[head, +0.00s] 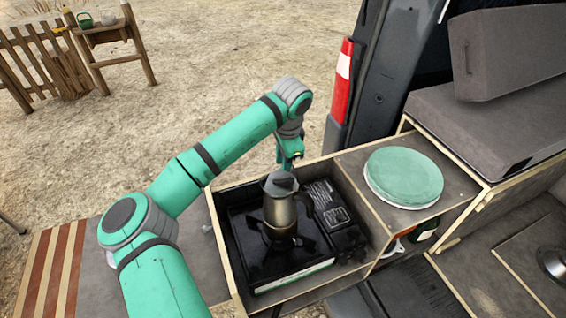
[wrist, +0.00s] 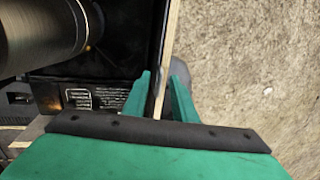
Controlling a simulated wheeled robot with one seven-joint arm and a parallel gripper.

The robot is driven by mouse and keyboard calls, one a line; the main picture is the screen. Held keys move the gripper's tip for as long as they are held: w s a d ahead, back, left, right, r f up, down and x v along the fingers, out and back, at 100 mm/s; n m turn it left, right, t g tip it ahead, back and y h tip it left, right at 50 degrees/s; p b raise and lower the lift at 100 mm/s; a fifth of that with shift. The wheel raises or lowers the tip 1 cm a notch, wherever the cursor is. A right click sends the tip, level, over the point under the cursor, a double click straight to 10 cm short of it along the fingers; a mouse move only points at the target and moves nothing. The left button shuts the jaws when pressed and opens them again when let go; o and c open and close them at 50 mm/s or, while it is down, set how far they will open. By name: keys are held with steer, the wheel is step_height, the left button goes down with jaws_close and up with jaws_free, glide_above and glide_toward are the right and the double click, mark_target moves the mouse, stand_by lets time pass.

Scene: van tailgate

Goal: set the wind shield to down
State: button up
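The camping stove (head: 280,252) sits in a wood-edged box, with a metal moka pot (head: 281,212) standing on it. I cannot clearly single out the wind shield; a thin pale-edged panel (wrist: 170,35) runs along the box's far side in the wrist view. My gripper (head: 291,160) is at the box's back edge, behind the pot. In the wrist view my gripper (wrist: 161,88) has its two green fingers apart, on either side of that panel edge. A small grey rounded part (wrist: 180,68) shows just beyond the right finger.
The pot (wrist: 40,30) is close to the left of my fingers in the wrist view. A stack of green plates (head: 404,176) rests on the counter to the right. The van's rear pillar (head: 372,75) rises behind. Open sandy ground (head: 200,60) lies beyond the box.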

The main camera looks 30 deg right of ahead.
step_height(320, 180, up, 10)
steer(key=s, duration=0.1)
steer(key=shift+s+a, duration=0.15)
steer(key=shift+s, duration=0.2)
steer(key=shift+s, duration=0.1)
